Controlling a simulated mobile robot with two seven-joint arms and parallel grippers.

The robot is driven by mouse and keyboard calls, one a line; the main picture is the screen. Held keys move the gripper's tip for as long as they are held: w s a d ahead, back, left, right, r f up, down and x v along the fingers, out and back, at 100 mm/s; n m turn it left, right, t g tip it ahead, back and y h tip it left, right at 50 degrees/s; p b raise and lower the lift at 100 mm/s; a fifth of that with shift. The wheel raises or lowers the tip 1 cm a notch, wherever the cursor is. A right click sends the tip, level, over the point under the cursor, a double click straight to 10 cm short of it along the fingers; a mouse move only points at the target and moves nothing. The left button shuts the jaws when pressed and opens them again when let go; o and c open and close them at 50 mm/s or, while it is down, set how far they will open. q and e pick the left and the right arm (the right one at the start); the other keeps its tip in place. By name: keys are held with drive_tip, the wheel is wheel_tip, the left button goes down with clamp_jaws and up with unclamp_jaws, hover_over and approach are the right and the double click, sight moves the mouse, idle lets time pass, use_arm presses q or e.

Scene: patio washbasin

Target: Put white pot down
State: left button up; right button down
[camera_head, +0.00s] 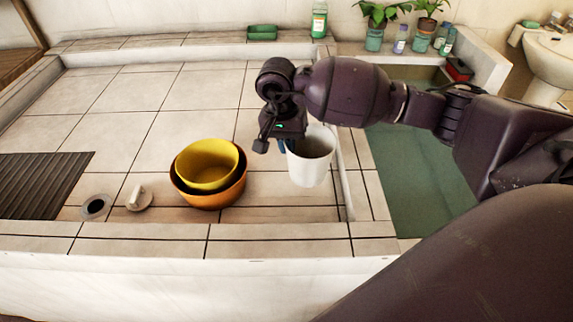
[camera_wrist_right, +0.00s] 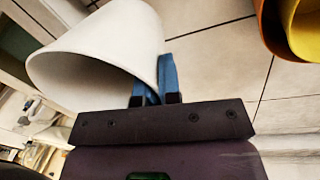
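The white pot (camera_head: 309,172) is upright near the right edge of the tiled basin in the head view. It also shows, seen obliquely, in the right wrist view (camera_wrist_right: 105,45). My right gripper (camera_head: 284,146) is at the pot's left rim. In the wrist view, its blue fingers (camera_wrist_right: 155,82) lie on either side of the pot's wall at the rim, shut on it. I cannot tell whether the pot's base touches the tiles. My left gripper is not in view.
Nested yellow (camera_head: 208,163) and orange (camera_head: 213,200) bowls stand left of the pot. A drain hole (camera_head: 96,207), a small plug (camera_head: 138,199) and a dark ribbed mat (camera_head: 40,180) lie farther left. The back tiles are clear.

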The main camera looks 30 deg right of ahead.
drive_tip(key=shift+f+b, duration=0.4)
drive_tip(key=shift+f, duration=3.15)
drive_tip(key=shift+f, duration=0.1)
drive_tip(key=c, duration=1.3)
unclamp_jaws()
drive_tip(key=r, duration=0.8)
drive_tip(key=w+a+r+p, duration=0.1)
drive_tip(key=r, duration=0.3)
drive_tip(key=shift+a+r, duration=0.1)
